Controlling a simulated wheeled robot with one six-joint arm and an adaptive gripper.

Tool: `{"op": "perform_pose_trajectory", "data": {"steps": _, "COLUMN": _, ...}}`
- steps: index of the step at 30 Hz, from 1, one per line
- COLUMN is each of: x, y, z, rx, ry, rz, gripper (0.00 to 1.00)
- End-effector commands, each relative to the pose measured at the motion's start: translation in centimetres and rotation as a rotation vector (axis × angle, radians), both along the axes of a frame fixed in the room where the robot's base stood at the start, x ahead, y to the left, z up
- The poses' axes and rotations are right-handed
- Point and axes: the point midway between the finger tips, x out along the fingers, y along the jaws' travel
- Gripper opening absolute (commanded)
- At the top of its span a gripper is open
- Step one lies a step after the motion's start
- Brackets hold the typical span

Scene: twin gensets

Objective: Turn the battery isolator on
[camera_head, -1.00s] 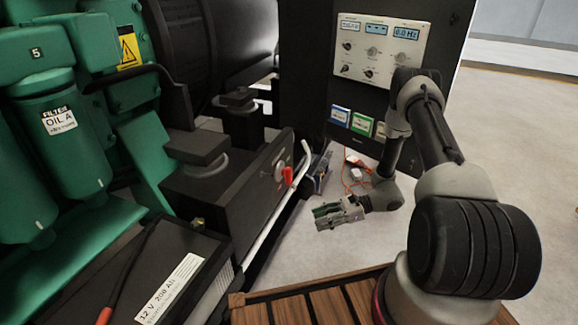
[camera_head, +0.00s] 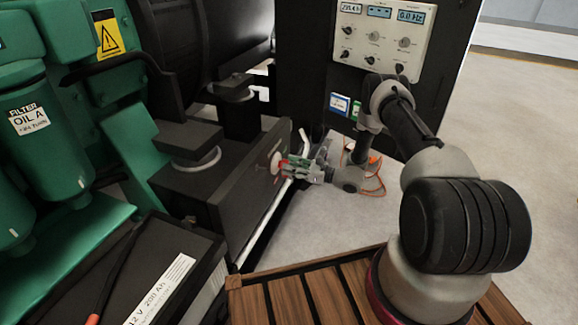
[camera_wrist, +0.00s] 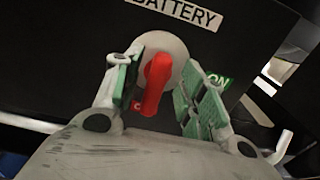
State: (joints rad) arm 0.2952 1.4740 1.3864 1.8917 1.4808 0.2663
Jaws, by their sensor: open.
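The battery isolator is a red handle (camera_wrist: 157,84) on a pale round plate (camera_wrist: 163,50), on the side of a black box (camera_head: 215,188). In the wrist view a white BATTERY label (camera_wrist: 178,12) is above it and a green ON label (camera_wrist: 218,80) to its right. A red mark is partly hidden at the handle's lower left. The handle points nearly straight down, its lower end leaning slightly left. My gripper (camera_wrist: 160,92) is open, with its green-padded fingers on either side of the handle and visible gaps to both. In the head view my gripper (camera_head: 288,167) partly covers the handle.
A pale pipe (camera_head: 266,222) runs along the foot of the black box. A control panel (camera_head: 378,36) stands behind my arm. A battery (camera_head: 135,275) is at the lower left. Orange cables (camera_head: 375,180) lie on the floor; open floor is at right.

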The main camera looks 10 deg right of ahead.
Motion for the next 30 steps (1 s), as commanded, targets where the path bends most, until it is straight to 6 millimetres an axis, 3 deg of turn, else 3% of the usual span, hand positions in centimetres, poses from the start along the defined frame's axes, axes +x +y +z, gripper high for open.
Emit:
{"op": "perform_pose_trajectory", "data": {"steps": 12, "x": 0.68, "y": 0.97, "z": -0.02, "rx": -0.001, "ry": 0.001, "rz": 0.0, "gripper": 0.39}}
{"op": "perform_pose_trajectory", "data": {"steps": 19, "x": 0.67, "y": 0.94, "z": -0.01, "rx": -0.001, "ry": 0.001, "rz": 0.0, "gripper": 0.0}}
{"op": "perform_pose_trajectory", "data": {"steps": 30, "x": 0.64, "y": 0.96, "z": 0.0, "rx": -0.023, "ry": -0.03, "rz": 0.0, "gripper": 0.0}}
